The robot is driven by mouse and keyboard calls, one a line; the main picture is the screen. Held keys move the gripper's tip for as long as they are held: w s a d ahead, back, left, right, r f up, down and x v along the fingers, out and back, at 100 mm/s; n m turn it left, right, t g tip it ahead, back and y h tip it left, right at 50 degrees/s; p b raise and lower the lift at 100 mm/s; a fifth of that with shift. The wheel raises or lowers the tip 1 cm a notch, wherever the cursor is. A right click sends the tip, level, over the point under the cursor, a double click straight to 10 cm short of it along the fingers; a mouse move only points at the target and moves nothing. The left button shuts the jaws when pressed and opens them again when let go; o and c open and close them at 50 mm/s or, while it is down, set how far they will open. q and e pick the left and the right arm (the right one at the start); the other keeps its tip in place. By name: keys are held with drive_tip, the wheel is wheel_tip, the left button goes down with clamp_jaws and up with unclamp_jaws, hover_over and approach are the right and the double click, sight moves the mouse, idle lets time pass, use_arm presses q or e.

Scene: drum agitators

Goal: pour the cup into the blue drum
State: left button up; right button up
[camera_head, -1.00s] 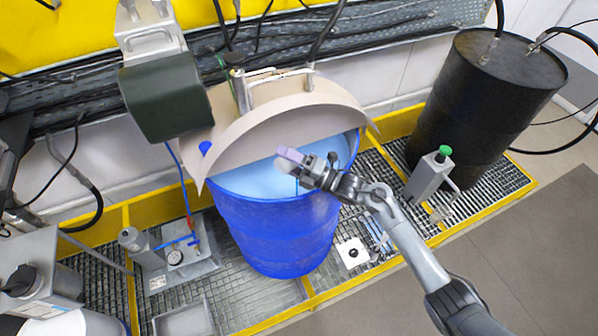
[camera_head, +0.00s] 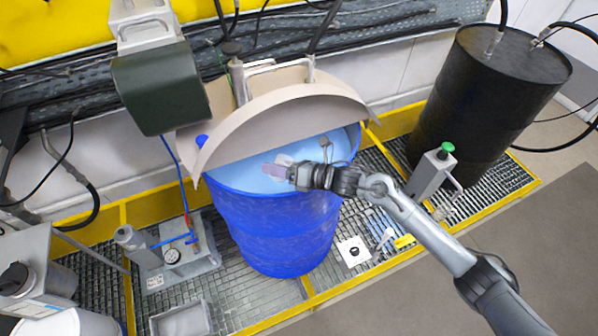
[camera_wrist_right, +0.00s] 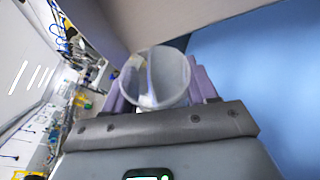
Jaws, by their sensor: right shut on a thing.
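The blue drum (camera_head: 275,235) stands upright on the grating, with light blue liquid (camera_head: 240,178) in its open front half. A beige half lid (camera_head: 290,115) covers its back part. My right gripper (camera_head: 277,169) reaches in from the right over the opening, its purple fingers shut on the cup. The small whitish cup (camera_head: 284,159) is partly hidden by the fingers in the head view. In the right wrist view the translucent cup (camera_wrist_right: 157,78) sits between the purple fingers, its round mouth towards the camera. I cannot tell its contents. My left gripper is out of view.
A dark green motor housing (camera_head: 162,90) hangs left of the lid. A black drum (camera_head: 480,100) with hoses stands at the right. A grey canister with a green cap (camera_head: 432,170) stands near it. A gauge unit (camera_head: 178,258) is left of the blue drum.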

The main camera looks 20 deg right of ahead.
drive_tip(key=a+n, duration=0.1)
drive_tip(key=s+a+n+h+b, duration=0.1)
drive_tip(key=a+n+h+b, duration=0.1)
drive_tip(key=shift+s+f+n, duration=0.15)
drive_tip(key=shift+f+n, duration=0.1)
drive_tip(key=shift+n, duration=0.05)
drive_tip(key=b, duration=0.1)
drive_tip(key=a+n+h+b, duration=0.1)
drive_tip(key=shift+s+a+f+n+h+b, duration=0.25)
drive_tip(key=shift+s+a+n+h+b, duration=0.05)
drive_tip(key=shift+s+a+n+b, duration=0.1)
